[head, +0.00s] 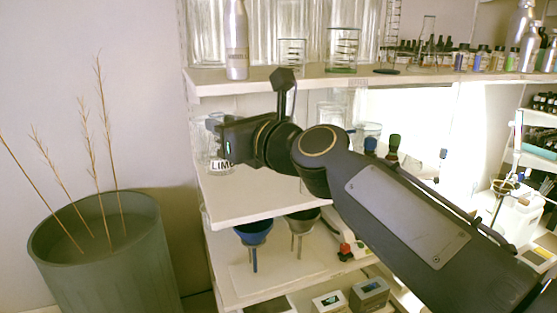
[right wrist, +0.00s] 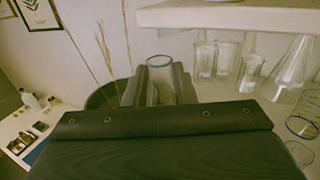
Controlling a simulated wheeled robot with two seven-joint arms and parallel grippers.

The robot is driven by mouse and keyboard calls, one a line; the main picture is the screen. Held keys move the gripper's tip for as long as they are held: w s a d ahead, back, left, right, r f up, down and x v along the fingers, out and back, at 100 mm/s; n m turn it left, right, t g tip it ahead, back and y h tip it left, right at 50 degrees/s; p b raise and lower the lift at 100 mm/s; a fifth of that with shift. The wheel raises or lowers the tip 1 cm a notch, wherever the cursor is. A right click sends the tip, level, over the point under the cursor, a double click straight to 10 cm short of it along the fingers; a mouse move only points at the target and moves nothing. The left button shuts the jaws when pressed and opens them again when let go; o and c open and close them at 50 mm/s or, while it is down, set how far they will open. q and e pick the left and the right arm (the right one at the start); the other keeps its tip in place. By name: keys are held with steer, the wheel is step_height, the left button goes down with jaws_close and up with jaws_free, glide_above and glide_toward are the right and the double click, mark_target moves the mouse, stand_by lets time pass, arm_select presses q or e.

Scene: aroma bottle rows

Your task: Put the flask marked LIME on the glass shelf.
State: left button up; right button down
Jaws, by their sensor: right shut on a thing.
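The clear flask marked LIME (head: 221,166) is at the left end of the middle shelf (head: 245,206), its label partly cut off by my gripper. My right gripper (head: 216,138) is shut on it from the right. In the right wrist view the flask's round rim (right wrist: 160,61) shows between the two fingers (right wrist: 159,86). I cannot tell whether its base touches the shelf. Other clear glassware stands on a shelf in the right wrist view, including a conical flask (right wrist: 288,72). My left gripper is not in view.
The upper shelf (head: 262,84) hangs above my right gripper and carries a metal bottle (head: 236,42) and beakers. A blue funnel (head: 253,234) is on the lower shelf. A large grey pot (head: 105,265) with dry stalks stands at the left.

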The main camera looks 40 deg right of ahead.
steer(key=w+d+f+b, duration=0.2)
steer(key=d+f, duration=0.1)
steer(key=f, duration=0.1)
steer(key=w+d+f+b, duration=0.2)
steer(key=d+f, duration=0.2)
steer(key=w+d+f+b, duration=0.2)
steer(key=d+f, duration=0.1)
steer(key=f, duration=0.1)
steer(key=shift+w+d, duration=0.2)
steer(key=shift+f, duration=0.15)
steer(key=shift+f+b, duration=0.3)
steer(key=shift+b, duration=0.2)
steer(key=c, duration=1.2)
jaws_free()
steer(key=shift+r, duration=0.1)
